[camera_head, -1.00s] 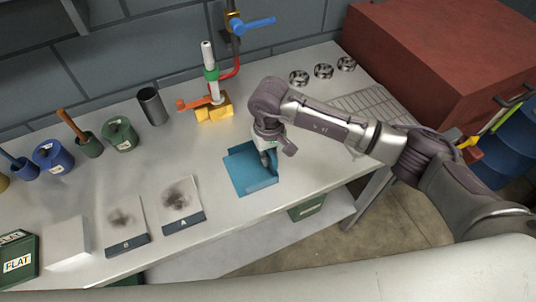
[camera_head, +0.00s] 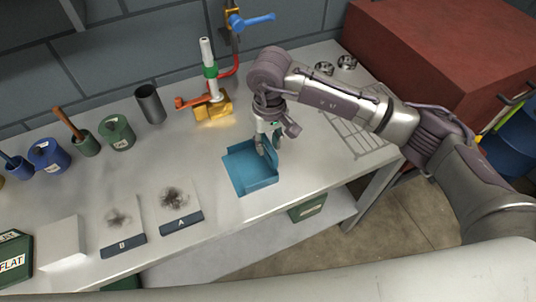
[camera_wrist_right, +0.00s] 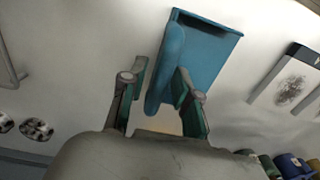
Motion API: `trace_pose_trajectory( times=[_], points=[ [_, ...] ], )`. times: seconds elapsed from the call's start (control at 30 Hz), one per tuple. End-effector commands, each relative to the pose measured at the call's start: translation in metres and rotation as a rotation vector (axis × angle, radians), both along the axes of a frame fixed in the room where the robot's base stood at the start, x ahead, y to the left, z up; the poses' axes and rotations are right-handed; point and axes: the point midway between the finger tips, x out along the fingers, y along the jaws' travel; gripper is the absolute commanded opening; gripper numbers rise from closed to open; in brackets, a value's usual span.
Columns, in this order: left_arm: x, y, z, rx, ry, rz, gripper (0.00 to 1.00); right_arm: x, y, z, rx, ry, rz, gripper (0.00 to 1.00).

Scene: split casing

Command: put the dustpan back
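The blue dustpan (camera_head: 246,180) lies on the pale workbench (camera_head: 200,240), left of its front right corner. My right gripper (camera_head: 268,143) is just above its back right side, fingers pointing down. In the right wrist view the dustpan (camera_wrist_right: 207,55) has its rounded handle (camera_wrist_right: 166,75) reaching between the two open, green-padded fingers (camera_wrist_right: 161,100). A gap shows between the handle and the left finger. The right finger overlaps the handle in the picture, so I cannot tell whether it touches. My left gripper is not in view.
A brass valve with a red lever (camera_head: 212,108) and a dark cup (camera_head: 150,104) stand behind. Two smudged plates, A (camera_head: 180,205) and B (camera_head: 122,225), lie left of the dustpan. A wire-like grid (camera_head: 358,135) and metal rings (camera_head: 346,62) are to the right.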

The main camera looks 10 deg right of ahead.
Motion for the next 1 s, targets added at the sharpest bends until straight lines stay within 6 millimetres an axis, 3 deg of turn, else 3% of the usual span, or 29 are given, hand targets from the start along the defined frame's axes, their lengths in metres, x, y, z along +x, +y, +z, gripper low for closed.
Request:
trace_pose_trajectory(
  times=[0.2, 0.4, 1.0],
  points=[
    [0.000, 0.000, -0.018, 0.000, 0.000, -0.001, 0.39, 0.001, -0.001, 0.042, -0.001, -0.004, 0.000, 0.31],
    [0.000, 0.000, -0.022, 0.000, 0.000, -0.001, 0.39, 0.000, -0.001, 0.062, -0.001, 0.000, -0.001, 0.31],
    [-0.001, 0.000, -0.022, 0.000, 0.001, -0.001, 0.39, 0.000, -0.001, 0.066, 0.000, 0.001, -0.001, 0.31]
  ],
)
